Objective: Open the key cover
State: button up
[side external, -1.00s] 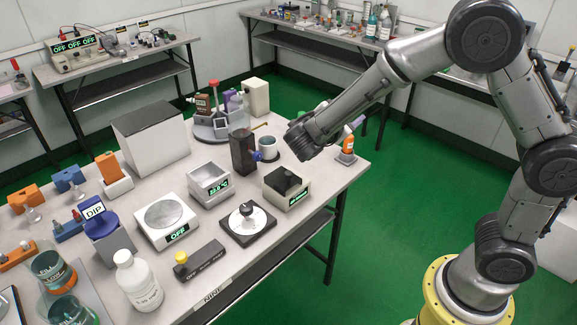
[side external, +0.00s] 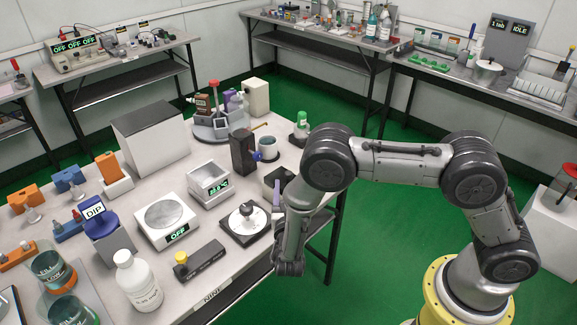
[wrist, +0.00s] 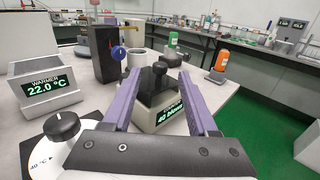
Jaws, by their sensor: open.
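A small tester (wrist: 172,121) with a pale grey body and a lit green display stands on the table in the wrist view. A black piece that looks like its cover (wrist: 158,84), with a dark knob on it, lies over its top and looks closed. In the side view the black cover (side external: 278,178) shows, but my arm hides much of the tester. My gripper (wrist: 157,76) is open, with its two purple fingers spread left and right of the cover in the wrist view and nothing held. I cannot tell whether they touch it. One purple finger shows in the side view (side external: 276,191).
A dial unit (side external: 246,220) and a warmer (side external: 209,184) stand left of the tester. A dark box with a blue knob (side external: 243,152) and a cup (side external: 268,148) stand behind. An orange bottle (wrist: 222,61) is at the right. Green floor lies beyond the table edge.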

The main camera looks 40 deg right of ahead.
aim_at(283, 176)
jog(key=x, duration=0.9)
grip_shut()
dwell(1.3)
